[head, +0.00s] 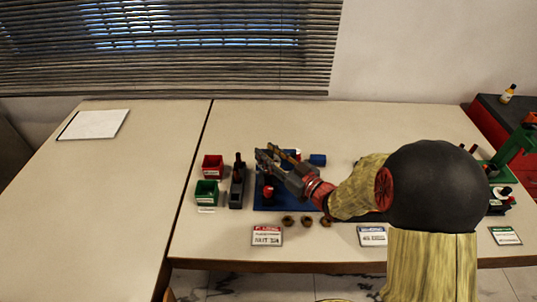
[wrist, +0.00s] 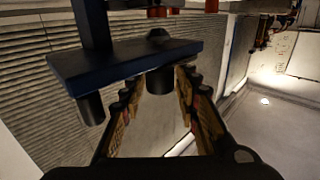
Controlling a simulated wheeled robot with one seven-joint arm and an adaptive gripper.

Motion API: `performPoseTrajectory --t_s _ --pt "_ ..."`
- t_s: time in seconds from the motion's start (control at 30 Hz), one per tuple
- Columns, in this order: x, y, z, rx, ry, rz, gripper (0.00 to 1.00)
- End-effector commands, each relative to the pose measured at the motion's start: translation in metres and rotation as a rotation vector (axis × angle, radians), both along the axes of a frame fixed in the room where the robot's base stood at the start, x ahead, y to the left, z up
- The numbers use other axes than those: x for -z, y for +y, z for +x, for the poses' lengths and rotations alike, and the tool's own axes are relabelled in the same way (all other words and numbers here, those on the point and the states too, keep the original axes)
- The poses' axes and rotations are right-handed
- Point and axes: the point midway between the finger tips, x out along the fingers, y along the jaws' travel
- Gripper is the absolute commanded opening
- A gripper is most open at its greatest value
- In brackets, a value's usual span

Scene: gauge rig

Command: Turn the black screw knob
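In the wrist view, a dark blue plate (wrist: 125,62) with a dark blue post crosses the upper part. A short black cylindrical knob (wrist: 160,80) hangs below its right part, and another black cylinder (wrist: 90,108) hangs below its left end. My gripper (wrist: 158,88) is open, its fingers apart on either side of the right-hand black knob. I cannot tell whether either finger touches it. In the head view, my gripper (head: 267,158) points left over the blue base (head: 262,204). My arm and gripper hide most of the rig, and I cannot make out the knob there.
A red bin (head: 212,168), a green bin (head: 207,193) and a dark grey holder (head: 237,190) stand left of the rig. Several brown rings (head: 288,221) lie in front, with a red-topped sign (head: 267,236). A green rig (head: 512,150) stands right. The table's left is mostly clear.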

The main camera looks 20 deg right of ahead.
Motion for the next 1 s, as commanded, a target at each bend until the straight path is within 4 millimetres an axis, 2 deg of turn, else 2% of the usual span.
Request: performPoseTrajectory --t_s 0.13,0.67,1.0 --pt "-0.0002 -0.0001 -0.0002 0.000 0.000 0.000 0.30" --pt "-0.0001 0.0000 -0.0003 0.000 0.000 0.000 0.00" --pt "0.0005 0.0013 -0.0009 0.028 0.000 0.000 0.00"
